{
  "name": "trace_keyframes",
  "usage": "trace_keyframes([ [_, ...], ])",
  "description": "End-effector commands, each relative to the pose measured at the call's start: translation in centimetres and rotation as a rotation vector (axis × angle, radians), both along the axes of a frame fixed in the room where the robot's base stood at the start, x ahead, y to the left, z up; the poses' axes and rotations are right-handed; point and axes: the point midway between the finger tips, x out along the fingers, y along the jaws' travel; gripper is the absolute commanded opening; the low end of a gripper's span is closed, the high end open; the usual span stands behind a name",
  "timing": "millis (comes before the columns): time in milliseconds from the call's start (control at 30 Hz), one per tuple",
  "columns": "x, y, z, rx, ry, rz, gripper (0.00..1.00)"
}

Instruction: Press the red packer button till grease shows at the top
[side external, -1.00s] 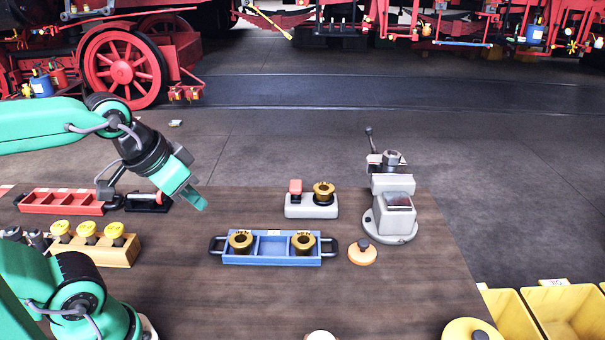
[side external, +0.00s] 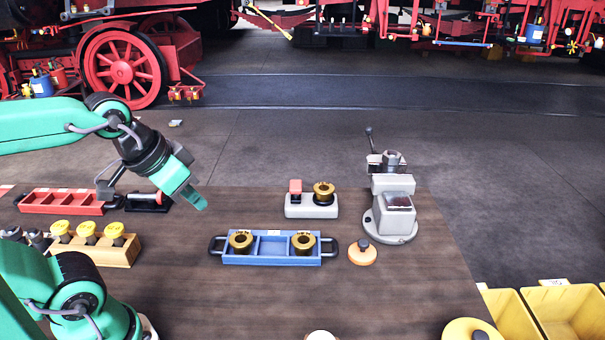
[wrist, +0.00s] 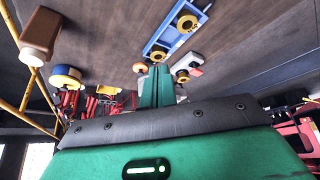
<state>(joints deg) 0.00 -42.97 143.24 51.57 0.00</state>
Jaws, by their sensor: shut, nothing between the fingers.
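The red packer button (side external: 295,186) stands up from the left end of a grey packer base (side external: 312,211). A brass bearing (side external: 324,190) sits at the right of the same base. I cannot make out grease at its top. In the wrist view the packer (wrist: 186,69) is just right of the fingertips. My gripper (side external: 201,203) is shut and empty, above the table to the left of the packer and apart from it. It shows from behind in the wrist view (wrist: 155,68).
A blue tray (side external: 273,261) with two brass pieces lies in front of the packer. A grey vise (side external: 392,215) stands right, with an orange round piece (side external: 362,255) near it. A red tray (side external: 62,208) and a wooden block with yellow-capped pieces (side external: 122,256) are at left.

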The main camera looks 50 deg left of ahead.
Motion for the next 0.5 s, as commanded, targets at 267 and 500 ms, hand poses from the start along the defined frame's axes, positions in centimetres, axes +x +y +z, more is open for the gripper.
trace_keyframes([
  [267, 0.6, 0.1, 0.6, -0.020, 0.010, 0.041, 0.00],
  [500, 2.7, 0.4, 2.2, -0.083, 0.042, 0.180, 0.00],
])
